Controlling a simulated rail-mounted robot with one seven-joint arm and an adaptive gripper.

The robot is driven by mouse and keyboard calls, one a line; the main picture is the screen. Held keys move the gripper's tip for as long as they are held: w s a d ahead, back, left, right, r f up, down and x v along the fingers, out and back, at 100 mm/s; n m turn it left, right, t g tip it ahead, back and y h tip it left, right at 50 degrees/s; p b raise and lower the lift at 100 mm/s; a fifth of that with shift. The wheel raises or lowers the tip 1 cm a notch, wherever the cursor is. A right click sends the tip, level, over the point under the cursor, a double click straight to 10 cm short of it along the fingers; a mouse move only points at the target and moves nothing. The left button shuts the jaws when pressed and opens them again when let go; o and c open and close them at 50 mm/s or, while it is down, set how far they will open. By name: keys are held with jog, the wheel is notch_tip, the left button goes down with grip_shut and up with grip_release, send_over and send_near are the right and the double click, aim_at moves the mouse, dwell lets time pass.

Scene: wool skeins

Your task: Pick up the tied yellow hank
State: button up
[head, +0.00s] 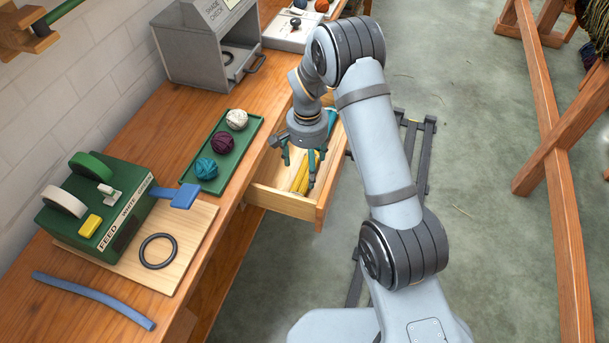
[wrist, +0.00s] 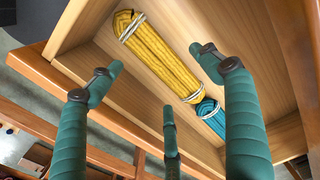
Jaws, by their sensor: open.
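The tied yellow hank (head: 303,180) lies in the open wooden drawer (head: 281,203) below the bench edge. In the wrist view the yellow hank (wrist: 160,55) lies lengthwise on the drawer floor, with pale ties around both ends. My gripper (head: 299,165) is over the drawer, fingers pointing down, and hides part of the hank in the head view. In the wrist view my gripper (wrist: 157,72) shows three teal-covered fingers, spread open and empty. The hank lies beyond them, apart from the fingertips as far as I can tell.
A teal hank (wrist: 211,116) lies against one end of the yellow hank. Drawer walls rise around both. On the bench are a green tray (head: 244,148) with three yarn balls, a green machine (head: 97,208) and a grey box (head: 203,45).

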aim_at(305, 176)
jog(key=f, duration=0.5)
jog(key=shift+w+d, duration=0.15)
jog(key=shift+w, duration=0.05)
jog(key=shift+r, duration=0.1)
jog(key=shift+c, duration=0.4)
jog(key=c, duration=1.1)
jog(key=shift+c, duration=0.4)
jog(key=shift+r, duration=0.1)
